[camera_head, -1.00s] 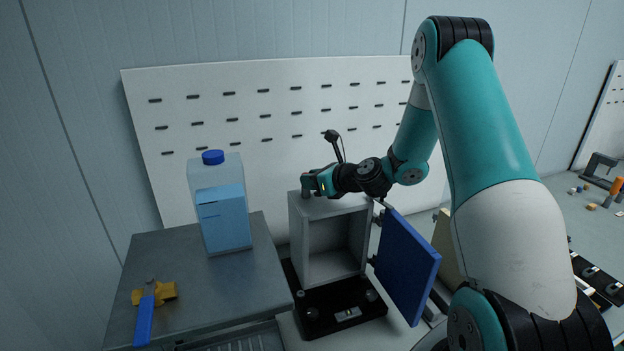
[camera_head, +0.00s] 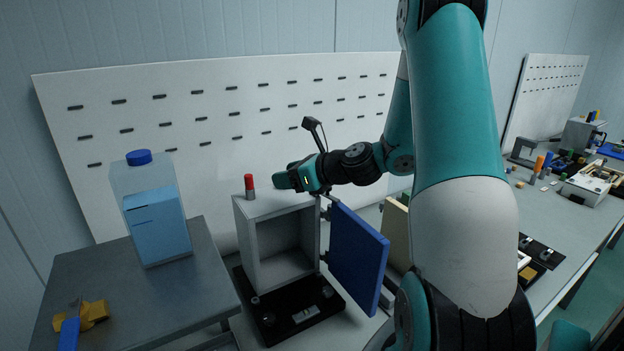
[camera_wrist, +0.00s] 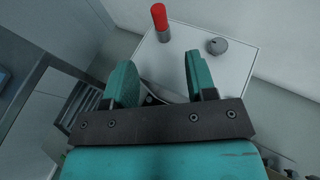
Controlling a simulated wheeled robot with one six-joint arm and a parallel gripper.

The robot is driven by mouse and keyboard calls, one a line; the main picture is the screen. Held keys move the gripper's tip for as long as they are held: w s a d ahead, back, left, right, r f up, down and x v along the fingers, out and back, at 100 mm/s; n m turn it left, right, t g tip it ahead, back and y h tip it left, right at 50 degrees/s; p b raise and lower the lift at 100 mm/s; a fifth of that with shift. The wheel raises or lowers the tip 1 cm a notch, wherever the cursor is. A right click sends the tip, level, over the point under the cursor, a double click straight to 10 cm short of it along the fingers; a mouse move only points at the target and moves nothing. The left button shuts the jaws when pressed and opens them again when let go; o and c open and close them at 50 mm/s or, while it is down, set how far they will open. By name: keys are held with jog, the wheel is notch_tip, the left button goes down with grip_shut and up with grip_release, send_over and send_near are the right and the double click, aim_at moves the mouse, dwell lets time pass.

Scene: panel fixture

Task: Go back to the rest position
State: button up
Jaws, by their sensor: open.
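My gripper (camera_head: 284,181) is just right of a small red-topped cylinder (camera_head: 249,187) in the head view. The cylinder stands upright on top of a grey box (camera_head: 252,238), whose blue door (camera_head: 357,258) hangs open to the right. In the wrist view my gripper (camera_wrist: 160,75) is open with nothing between its fingers. The red cylinder (camera_wrist: 160,22) stands beyond the fingertips on the light box top (camera_wrist: 225,75), apart from them, next to a round grey knob (camera_wrist: 217,46).
A grey table (camera_head: 200,285) at left holds a blue-capped water container (camera_head: 158,228) and a yellow-and-blue tool (camera_head: 85,318). The box sits on a black base (camera_head: 300,325). A perforated white panel (camera_head: 220,75) stands behind. A bench with several parts (camera_head: 560,225) is at right.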

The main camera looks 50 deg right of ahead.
jog(key=v, duration=0.7)
jog(key=shift+b, duration=0.4)
jog(key=a+n+g+y, duration=0.3)
jog(key=a+n+g, duration=0.1)
jog(key=a+n, duration=0.8)
jog(key=s+a+n+g, duration=0.2)
jog(key=s+a+n, duration=0.1)
jog(key=a+n, duration=0.2)
jog(key=s+a+n+g, duration=0.2)
jog(key=s+a+n, duration=0.1)
jog(key=a+n, duration=0.2)
jog(key=s+a+n+g, duration=0.3)
jog(key=a+n, duration=0.3)
jog(key=shift+s+r, duration=0.1)
jog(key=s+a+n+g+h, duration=0.2)
jog(key=s+a+n, duration=0.1)
jog(key=s+n, duration=0.6)
jog(key=n, duration=0.2)
jog(key=shift+a+r+n+h+b, duration=0.2)
jog(key=shift+r+n+h+b, duration=0.1)
jog(key=shift+r+n, duration=0.1)
